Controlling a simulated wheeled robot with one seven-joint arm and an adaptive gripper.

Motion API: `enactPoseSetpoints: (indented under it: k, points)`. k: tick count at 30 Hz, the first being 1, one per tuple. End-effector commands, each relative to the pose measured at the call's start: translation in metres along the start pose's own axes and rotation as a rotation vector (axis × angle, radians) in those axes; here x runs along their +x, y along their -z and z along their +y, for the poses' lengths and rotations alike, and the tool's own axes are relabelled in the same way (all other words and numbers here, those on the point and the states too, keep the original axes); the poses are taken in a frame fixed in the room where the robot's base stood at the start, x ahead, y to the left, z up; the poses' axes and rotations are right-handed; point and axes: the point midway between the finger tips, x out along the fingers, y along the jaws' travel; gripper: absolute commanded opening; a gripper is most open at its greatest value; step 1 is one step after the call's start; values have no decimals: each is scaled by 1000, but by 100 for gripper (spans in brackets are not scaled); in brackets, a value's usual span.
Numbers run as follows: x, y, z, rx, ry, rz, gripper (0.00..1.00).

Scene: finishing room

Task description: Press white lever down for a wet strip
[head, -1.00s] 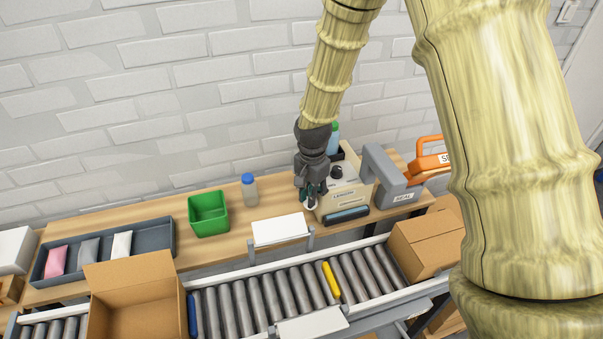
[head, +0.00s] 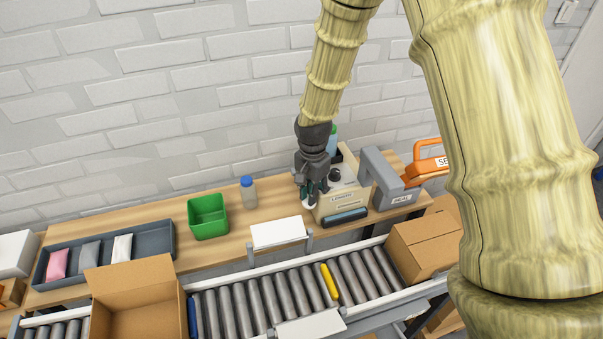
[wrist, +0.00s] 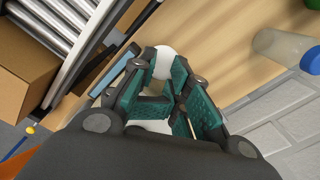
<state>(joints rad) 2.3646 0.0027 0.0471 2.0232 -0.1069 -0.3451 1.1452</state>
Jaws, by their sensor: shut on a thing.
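The beige tape machine (head: 335,203), marked LENGTH, stands on the bench with a dark knob on top and a dark blue bar along its front. My gripper (head: 310,191) is at its left side, pointing down. The white lever's rounded end (head: 307,205) shows just below my fingers. In the wrist view, my gripper (wrist: 165,92) has its teal pads closed in around the lever. A white round end (wrist: 163,62) shows beyond the fingertips, and more white shows between the fingers near the palm. The fingers hide most of the lever.
A grey SEAL arm (head: 385,180) and an orange-handled tool (head: 427,160) stand right of the machine. A white pad (head: 278,233), a blue-capped bottle (head: 248,192) and a green bin (head: 208,217) are to the left. A roller conveyor (head: 260,298) runs in front.

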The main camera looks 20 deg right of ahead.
Motion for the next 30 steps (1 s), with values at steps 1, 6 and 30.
enactPoseSetpoints:
  k: [1,6,30]
  points:
    - [-7,3,-1,2,2,4,0]
    - [-17,3,-3,1,2,4,0]
    - [-64,5,-10,0,2,1,0]
